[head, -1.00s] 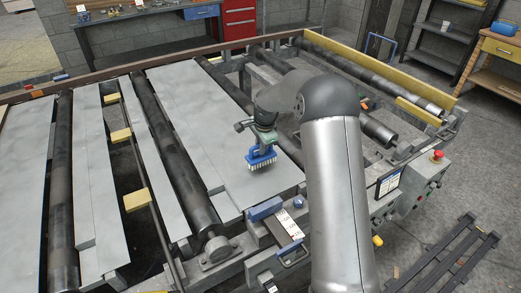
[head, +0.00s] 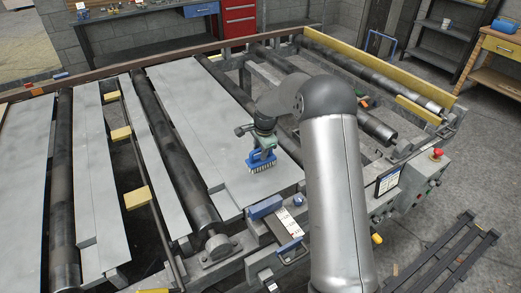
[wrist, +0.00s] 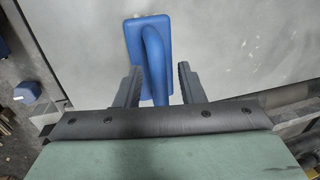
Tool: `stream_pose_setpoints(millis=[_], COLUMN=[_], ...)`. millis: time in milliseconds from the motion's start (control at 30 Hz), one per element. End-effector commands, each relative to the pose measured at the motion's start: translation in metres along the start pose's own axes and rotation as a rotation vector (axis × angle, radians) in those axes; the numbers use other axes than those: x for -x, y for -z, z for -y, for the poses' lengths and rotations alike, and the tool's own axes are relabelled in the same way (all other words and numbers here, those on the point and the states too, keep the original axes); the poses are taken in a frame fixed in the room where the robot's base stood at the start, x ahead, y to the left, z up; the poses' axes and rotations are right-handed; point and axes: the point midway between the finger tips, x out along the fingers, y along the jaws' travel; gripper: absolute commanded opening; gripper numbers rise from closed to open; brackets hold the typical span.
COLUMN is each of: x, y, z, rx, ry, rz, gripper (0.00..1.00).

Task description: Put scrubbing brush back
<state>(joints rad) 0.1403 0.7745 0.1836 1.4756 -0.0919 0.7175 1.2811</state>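The scrubbing brush (head: 262,163) has a blue body and pale bristles. It stands bristles down at the near end of a wide grey panel (head: 205,120). In the wrist view the brush (wrist: 147,28) shows from above, its blue handle running towards my gripper. My gripper (wrist: 160,72) is right over the brush, with its two dark fingers on either side of the handle. The fingers look spread, with a gap beside the handle at the right finger. In the head view my gripper (head: 264,146) partly hides the top of the handle.
A blue block (head: 265,207) and a labelled plate with a handle (head: 289,222) sit on the frame just in front of the panel. Rollers (head: 180,160) and yellow blocks (head: 137,197) lie to the left. A control box with a red button (head: 436,153) stands at the right.

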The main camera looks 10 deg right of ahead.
Motion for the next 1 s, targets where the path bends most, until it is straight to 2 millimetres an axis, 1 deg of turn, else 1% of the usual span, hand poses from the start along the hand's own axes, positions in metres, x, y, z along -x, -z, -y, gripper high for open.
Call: stream_pose_setpoints(millis=[167,400,500,600,800,867,933,967,1000], x=[0.030,0.082,0.099,0.111,0.121,0.126,0.138,0.145,0.155], y=[0.001,0.001,0.000,0.001,0.000,-0.004,-0.012,-0.017,-0.025], z=[0.001,0.001,0.000,0.000,-0.001,-0.006,-0.021,-0.031,-0.047], rx=[-0.001,0.000,-0.001,-0.001,0.005,0.029,0.096,0.138,0.206], ry=[0.005,0.005,0.004,0.003,0.001,-0.002,-0.010,-0.016,-0.025], rz=[-0.003,-0.003,-0.002,-0.001,-0.002,-0.004,-0.009,-0.012,-0.016], gripper=[0.36,0.36,0.36,0.36,0.36,0.36,0.36,0.36,0.36])
